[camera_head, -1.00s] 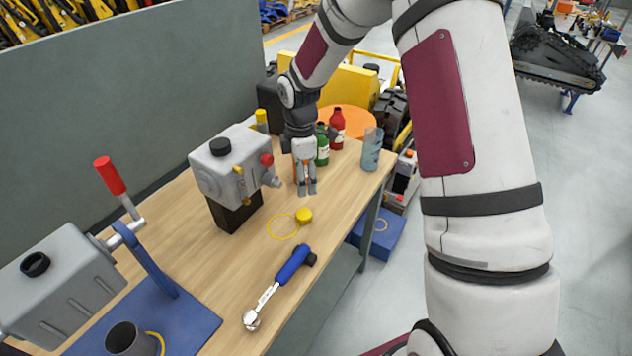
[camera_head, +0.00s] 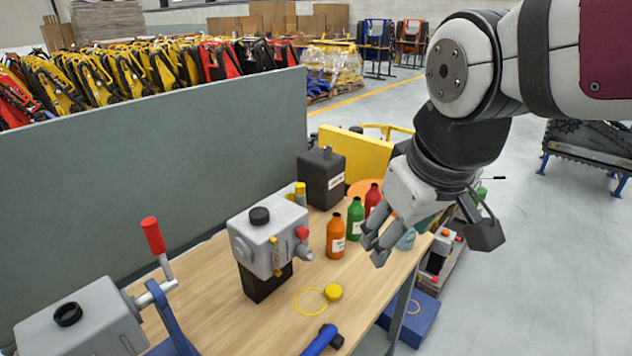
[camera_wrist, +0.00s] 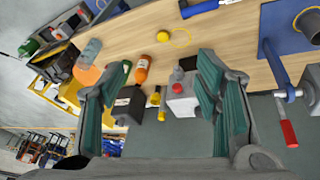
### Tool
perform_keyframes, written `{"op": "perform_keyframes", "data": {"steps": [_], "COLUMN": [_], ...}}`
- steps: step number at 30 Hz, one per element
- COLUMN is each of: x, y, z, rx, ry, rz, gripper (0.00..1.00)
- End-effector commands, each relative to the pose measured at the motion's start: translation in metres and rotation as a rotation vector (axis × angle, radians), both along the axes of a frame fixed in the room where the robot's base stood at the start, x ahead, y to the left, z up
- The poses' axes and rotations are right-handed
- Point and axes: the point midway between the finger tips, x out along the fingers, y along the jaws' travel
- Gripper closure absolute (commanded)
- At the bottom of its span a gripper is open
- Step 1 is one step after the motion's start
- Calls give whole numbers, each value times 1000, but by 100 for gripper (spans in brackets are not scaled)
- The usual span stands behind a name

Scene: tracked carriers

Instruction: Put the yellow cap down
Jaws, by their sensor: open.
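The yellow cap (camera_head: 333,292) rests on the wooden tabletop, touching or very close to the right side of a thin yellow ring (camera_head: 310,302). In the wrist view the cap (camera_wrist: 163,37) is also on the table beside the ring (camera_wrist: 181,38). My gripper (camera_head: 375,248) is open and empty. It hangs raised above the right edge of the table, apart from the cap. In the wrist view nothing lies between the spread fingers (camera_wrist: 165,95) that they touch.
A grey pump-like unit (camera_head: 268,240) stands left of the ring. Orange (camera_head: 336,236), green (camera_head: 355,219) and red (camera_head: 373,198) bottles stand behind the cap. A blue-handled tool (camera_head: 322,340) lies at the front. A grey panel (camera_head: 150,170) backs the table.

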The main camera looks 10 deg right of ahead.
Motion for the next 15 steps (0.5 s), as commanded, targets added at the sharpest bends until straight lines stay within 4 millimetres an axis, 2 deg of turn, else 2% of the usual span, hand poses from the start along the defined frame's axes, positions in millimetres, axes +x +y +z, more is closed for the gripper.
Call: {"op": "perform_keyframes", "data": {"steps": [1, 3, 6, 10, 15], "x": [-14, -30, -44, -54, -55], "y": [1, 3, 4, 5, 5], "z": [3, 4, 4, 3, 3], "rx": [30, 70, 116, 146, 151], "ry": [-28, -52, -75, -88, -89], "rz": [-44, -100, -160, -197, -204], "gripper": [42, 42, 42, 42, 42]}}
